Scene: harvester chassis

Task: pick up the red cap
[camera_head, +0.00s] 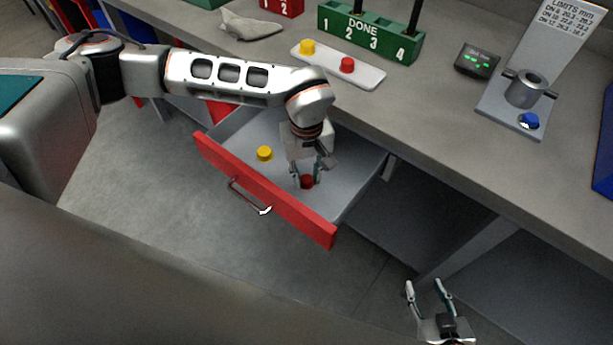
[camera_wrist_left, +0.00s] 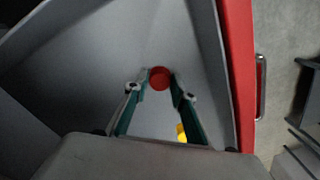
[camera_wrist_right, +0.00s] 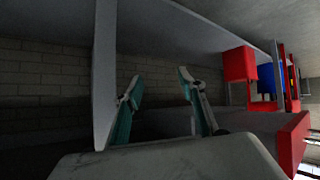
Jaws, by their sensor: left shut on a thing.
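A red cap (camera_head: 307,181) is in the open drawer (camera_head: 349,203), near the drawer's red front. My left gripper (camera_head: 306,172) reaches down into the drawer and is shut on this cap. In the left wrist view the red cap (camera_wrist_left: 160,77) sits between the two fingertips. Another red cap (camera_head: 347,65) lies on a white tray (camera_head: 370,79) on the bench. My right gripper (camera_head: 430,288) is open and empty, low in front of the bench; its spread fingers also show in the right wrist view (camera_wrist_right: 158,84).
A yellow cap (camera_head: 264,153) lies in the drawer to the left, and another yellow cap (camera_head: 307,47) is on the tray. A green DONE rack (camera_head: 370,42), a black device (camera_head: 477,61) and a grey fixture (camera_head: 525,90) stand on the bench. The drawer walls surround my left gripper.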

